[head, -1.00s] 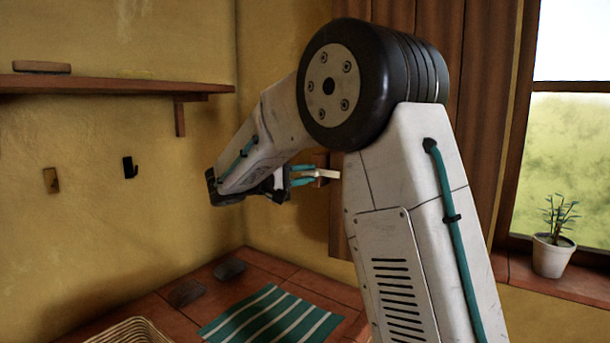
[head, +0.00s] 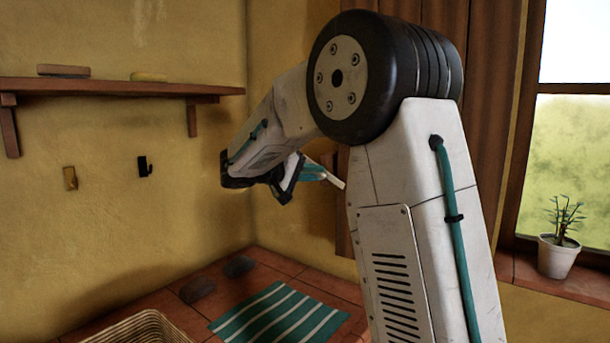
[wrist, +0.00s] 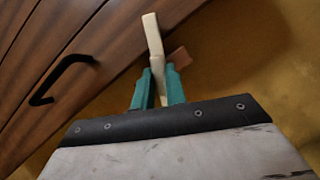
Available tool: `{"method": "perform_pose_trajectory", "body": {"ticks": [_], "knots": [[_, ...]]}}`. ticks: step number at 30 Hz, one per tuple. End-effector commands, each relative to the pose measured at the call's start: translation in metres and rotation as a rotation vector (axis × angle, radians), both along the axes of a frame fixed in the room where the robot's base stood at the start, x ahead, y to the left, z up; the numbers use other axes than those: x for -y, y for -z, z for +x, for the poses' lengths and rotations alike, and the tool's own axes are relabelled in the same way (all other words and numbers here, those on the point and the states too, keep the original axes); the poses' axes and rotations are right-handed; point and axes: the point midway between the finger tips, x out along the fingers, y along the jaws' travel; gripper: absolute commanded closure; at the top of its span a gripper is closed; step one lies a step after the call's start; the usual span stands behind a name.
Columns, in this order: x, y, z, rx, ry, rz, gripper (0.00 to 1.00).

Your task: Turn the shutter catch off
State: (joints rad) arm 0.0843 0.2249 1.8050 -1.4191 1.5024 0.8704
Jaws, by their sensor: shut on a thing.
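The shutter catch is a pale cream bar (wrist: 153,38), set by a small reddish-brown block (wrist: 180,58) on the wall beside the shutter. My gripper (wrist: 158,75) has its teal fingers shut on the bar, one on each side, and the bar's end sticks out past them. The brown plank shutter (wrist: 75,30) carries a black handle (wrist: 62,78). In the head view my gripper (head: 316,172) is partly hidden by my arm, and the catch (head: 334,180) slants down to the right. The shutter (head: 490,60) stands behind my arm, beside the window.
A shelf (head: 120,88) and two hooks, one brass (head: 70,178) and one black (head: 144,166), are on the left wall. A striped cloth (head: 275,315), a basket (head: 140,328) and dark flat pieces lie on the counter. A potted plant (head: 558,255) stands on the windowsill.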

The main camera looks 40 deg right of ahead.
Motion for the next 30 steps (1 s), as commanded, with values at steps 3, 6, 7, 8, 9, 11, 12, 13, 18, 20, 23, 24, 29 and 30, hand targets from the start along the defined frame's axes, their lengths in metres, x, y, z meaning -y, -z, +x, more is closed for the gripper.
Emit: {"method": "perform_pose_trajectory", "body": {"ticks": [3,6,7,8,9,11,12,13,18,20,23,24,29,30], "knots": [[0.0003,-0.0012,-0.0001,0.108,-0.001,0.03,1.0],[0.0005,-0.0019,-0.0006,0.2,-0.002,0.055,1.0],[0.0006,-0.0018,-0.0007,0.227,-0.001,0.063,1.0],[0.0006,-0.0018,-0.0009,0.253,-0.002,0.07,1.0],[0.0007,-0.0021,-0.0009,0.291,-0.002,0.08,1.0],[0.0009,-0.0028,-0.0014,0.347,-0.002,0.095,1.0],[0.0009,-0.0028,-0.0014,0.383,-0.002,0.105,1.0],[0.0009,-0.0028,-0.0016,0.409,-0.001,0.112,1.0],[0.0009,-0.0036,-0.0024,0.565,-0.002,0.155,1.0],[0.0009,-0.0034,-0.0025,0.62,-0.003,0.171,1.0],[0.0009,-0.004,-0.003,0.709,-0.002,0.195,1.0],[0.0009,-0.0039,-0.0031,0.744,-0.002,0.205,1.0],[0.0012,-0.0041,-0.0041,0.868,-0.002,0.239,1.0],[0.0012,-0.0041,-0.004,0.896,-0.002,0.247,1.0]]}}
